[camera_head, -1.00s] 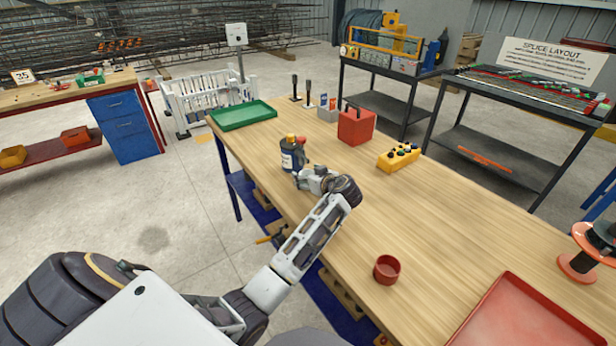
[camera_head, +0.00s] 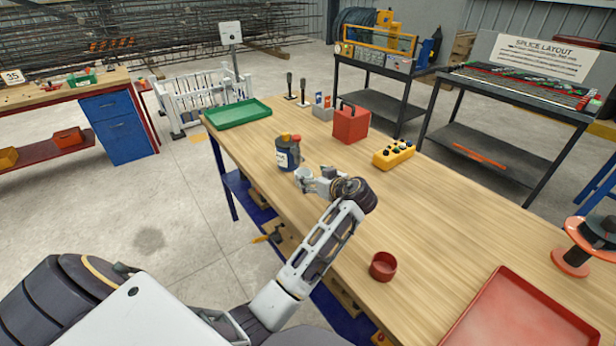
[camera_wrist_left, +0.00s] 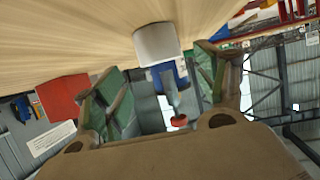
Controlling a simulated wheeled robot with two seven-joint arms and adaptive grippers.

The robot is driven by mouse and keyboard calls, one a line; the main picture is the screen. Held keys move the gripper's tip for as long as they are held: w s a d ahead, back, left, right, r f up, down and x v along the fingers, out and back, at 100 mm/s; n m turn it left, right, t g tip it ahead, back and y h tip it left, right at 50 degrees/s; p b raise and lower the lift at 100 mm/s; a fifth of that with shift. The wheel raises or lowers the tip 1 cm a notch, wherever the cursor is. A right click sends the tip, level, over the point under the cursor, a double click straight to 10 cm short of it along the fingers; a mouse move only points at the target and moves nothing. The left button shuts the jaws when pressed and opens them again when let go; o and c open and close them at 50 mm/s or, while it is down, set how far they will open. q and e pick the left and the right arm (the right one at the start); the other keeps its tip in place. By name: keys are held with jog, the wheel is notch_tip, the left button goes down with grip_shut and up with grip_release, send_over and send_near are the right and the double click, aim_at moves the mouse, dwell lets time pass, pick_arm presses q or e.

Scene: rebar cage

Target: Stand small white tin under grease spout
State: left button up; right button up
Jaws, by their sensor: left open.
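My left gripper (camera_head: 313,183) is open, just right of the tin. In the left wrist view, where the bench shows at the top, the tin (camera_wrist_left: 157,44) appears beyond the spread fingers, with clear space between it and each finger. The blue dispenser (camera_wrist_left: 168,76) shows right behind it. I cannot make out the spout, or whether the tin is squarely under it. My right gripper is not in view.
A green tray (camera_head: 238,112), a red box (camera_head: 351,124) and a yellow button box (camera_head: 394,153) stand farther back on the bench. A red cup (camera_head: 383,266) and a red tray (camera_head: 525,315) are nearer. The bench middle is clear.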

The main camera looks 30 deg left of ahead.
pick_arm(q)
jog(key=shift+v, duration=2.45)
